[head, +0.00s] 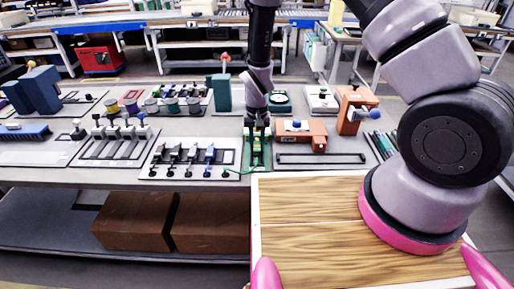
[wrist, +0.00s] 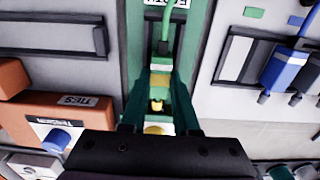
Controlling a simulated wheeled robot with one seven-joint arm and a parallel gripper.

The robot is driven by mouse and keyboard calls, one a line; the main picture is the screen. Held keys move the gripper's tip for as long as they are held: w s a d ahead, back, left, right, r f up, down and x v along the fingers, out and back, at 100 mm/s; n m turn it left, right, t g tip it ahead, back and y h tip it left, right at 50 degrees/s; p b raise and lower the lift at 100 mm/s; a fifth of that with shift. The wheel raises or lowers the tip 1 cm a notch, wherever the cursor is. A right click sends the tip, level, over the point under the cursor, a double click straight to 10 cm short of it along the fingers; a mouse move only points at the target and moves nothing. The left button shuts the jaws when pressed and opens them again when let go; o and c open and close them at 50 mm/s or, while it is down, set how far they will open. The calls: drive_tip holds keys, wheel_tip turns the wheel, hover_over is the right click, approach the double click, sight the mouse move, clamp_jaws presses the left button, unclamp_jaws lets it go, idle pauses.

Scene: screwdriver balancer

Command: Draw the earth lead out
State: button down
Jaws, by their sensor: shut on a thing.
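The earth lead is a green cable (wrist: 168,22) that runs down from the top of the wrist view to its plug (wrist: 160,66). My gripper (wrist: 162,72) is shut on the plug, with one finger on each side. The plug sits over a narrow green earth station with a white label (wrist: 180,3); a yellow part shows below the plug. I cannot tell how deep the plug sits, as the fingers hide its sides. In the head view my gripper (head: 257,128) points down at the green station (head: 257,158), and the green lead (head: 238,171) trails out to its left.
Blue and dark leads (head: 190,158) lie in a tray to the left. An orange unit (head: 300,133) and an empty dark-framed slot (head: 320,159) are close on the right. A teal block (head: 221,92) stands behind left. A wooden board (head: 310,215) lies in front.

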drive_tip(key=shift+s, duration=0.65)
drive_tip(key=shift+s, duration=0.6)
idle(0.4)
drive_tip(key=c, duration=0.6)
unclamp_jaws()
drive_tip(key=shift+c, duration=0.2)
drive_tip(key=shift+r, duration=3.55)
